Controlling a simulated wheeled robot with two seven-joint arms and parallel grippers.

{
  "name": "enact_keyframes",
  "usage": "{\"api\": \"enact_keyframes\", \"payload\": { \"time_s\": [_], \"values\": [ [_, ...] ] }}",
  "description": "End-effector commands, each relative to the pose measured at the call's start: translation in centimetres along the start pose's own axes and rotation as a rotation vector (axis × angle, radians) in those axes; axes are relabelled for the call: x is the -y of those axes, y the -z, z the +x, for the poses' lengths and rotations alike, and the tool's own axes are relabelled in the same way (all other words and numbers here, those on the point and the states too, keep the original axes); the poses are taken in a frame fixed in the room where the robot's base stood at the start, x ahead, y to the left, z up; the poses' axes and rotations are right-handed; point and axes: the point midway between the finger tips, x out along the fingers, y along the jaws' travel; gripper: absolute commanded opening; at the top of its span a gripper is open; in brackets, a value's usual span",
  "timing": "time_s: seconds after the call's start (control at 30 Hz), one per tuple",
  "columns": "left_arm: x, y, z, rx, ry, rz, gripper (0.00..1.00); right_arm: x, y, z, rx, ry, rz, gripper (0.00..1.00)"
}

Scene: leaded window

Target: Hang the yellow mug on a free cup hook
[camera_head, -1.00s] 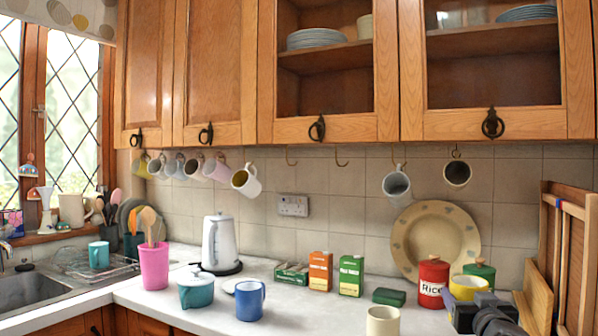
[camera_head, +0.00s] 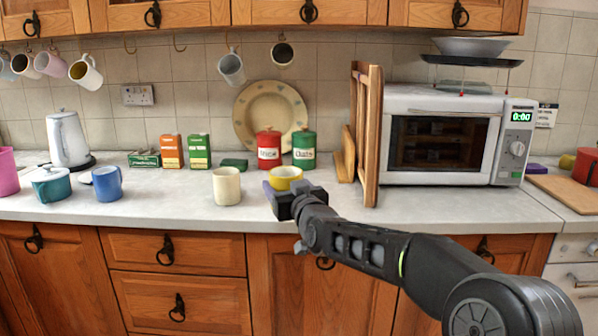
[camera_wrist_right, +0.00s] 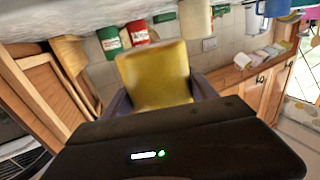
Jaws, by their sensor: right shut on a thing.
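The yellow mug (camera_head: 285,175) is at the counter's front part, in front of the red and green canisters. My right gripper (camera_head: 292,196) is shut on it from the near side. In the right wrist view the yellow mug (camera_wrist_right: 155,75) fills the space between my right fingers; whether its base touches the counter is unclear. Two bare cup hooks, a left one (camera_head: 130,46) and a right one (camera_head: 180,43), hang under the wall cabinets. A grey-blue mug (camera_head: 231,67) and a dark-mouthed mug (camera_head: 282,54) hang to their right. My left gripper is out of view.
A cream mug (camera_head: 227,186), blue mug (camera_head: 107,183), red canister (camera_head: 269,149) and green canister (camera_head: 304,148) stand near. A plate (camera_head: 270,112) leans behind. A wooden rack (camera_head: 366,135) and microwave (camera_head: 445,140) stand right. More mugs hang at left.

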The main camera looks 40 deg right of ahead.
Motion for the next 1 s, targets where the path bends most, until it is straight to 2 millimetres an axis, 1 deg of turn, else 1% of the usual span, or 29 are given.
{"api": "enact_keyframes", "payload": {
  "time_s": [0.03,0.17,0.27,0.37,0.47,0.5,0.6,0.7,0.83,1.0],
  "values": [
    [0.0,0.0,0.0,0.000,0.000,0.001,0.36,1.0,-0.8,-0.2,0.000,0.018,-0.005,0.11],
    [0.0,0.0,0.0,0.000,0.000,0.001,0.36,3.6,-3.0,-0.8,0.000,0.072,-0.013,0.11],
    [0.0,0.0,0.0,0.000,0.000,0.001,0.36,5.9,-5.0,-1.6,0.000,0.123,-0.020,0.11],
    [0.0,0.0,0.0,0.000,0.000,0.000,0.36,8.9,-7.7,-2.8,0.001,0.193,-0.024,0.11],
    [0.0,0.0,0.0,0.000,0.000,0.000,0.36,12.8,-10.8,-4.9,0.003,0.289,-0.023,0.11],
    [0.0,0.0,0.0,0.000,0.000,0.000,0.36,14.4,-12.2,-5.9,0.003,0.332,-0.019,0.11],
    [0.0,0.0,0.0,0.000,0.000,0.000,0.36,17.9,-14.9,-8.5,0.002,0.428,-0.006,0.11],
    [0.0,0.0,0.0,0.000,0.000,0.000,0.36,20.2,-16.9,-10.7,-0.001,0.496,0.005,0.11],
    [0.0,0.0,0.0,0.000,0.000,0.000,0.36,21.8,-18.4,-12.4,-0.005,0.542,0.013,0.11],
    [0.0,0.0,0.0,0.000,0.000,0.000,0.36,22.3,-18.8,-12.9,-0.009,0.555,0.015,0.11]
  ]
}}
